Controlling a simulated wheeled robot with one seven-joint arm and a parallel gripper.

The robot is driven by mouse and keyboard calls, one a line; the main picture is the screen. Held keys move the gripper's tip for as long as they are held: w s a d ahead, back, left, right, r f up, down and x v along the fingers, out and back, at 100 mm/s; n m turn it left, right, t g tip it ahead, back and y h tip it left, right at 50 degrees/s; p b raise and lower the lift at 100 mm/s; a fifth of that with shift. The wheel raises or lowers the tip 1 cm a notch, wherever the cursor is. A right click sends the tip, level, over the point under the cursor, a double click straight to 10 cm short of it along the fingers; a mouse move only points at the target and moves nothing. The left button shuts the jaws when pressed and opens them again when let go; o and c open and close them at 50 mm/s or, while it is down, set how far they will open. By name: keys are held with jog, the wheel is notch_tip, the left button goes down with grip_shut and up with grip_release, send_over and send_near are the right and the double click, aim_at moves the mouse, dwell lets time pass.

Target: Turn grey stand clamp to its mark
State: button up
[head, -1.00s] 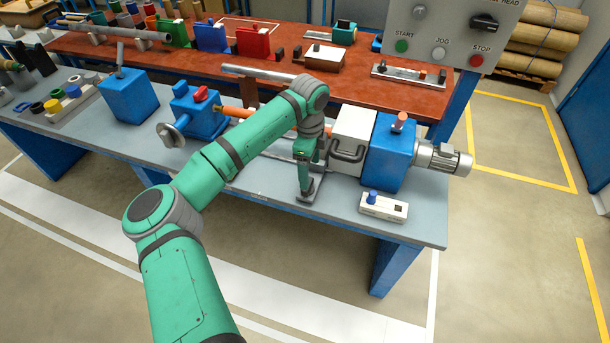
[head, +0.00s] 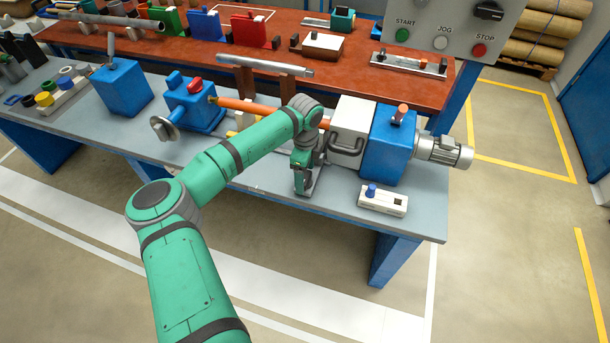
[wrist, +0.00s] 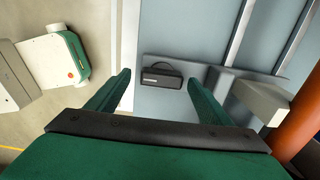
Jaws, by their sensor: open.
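My gripper (head: 303,188) points down over the front edge of the blue-grey bench, left of the white housing. In the wrist view my gripper (wrist: 161,84) is open, with a green finger on either side. I cannot make out a mark.
An orange tube (head: 250,105) runs from the blue tailstock (head: 195,108) toward the white housing (head: 351,130) and blue motor block (head: 389,148). A small white box with a blue knob (head: 382,200) stands at the bench's front right. A control panel (head: 450,30) hangs behind.

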jog(key=shift+w+d+f, duration=0.1)
jog(key=shift+f, duration=0.35)
jog(key=c, duration=1)
jog(key=shift+c, duration=0.2)
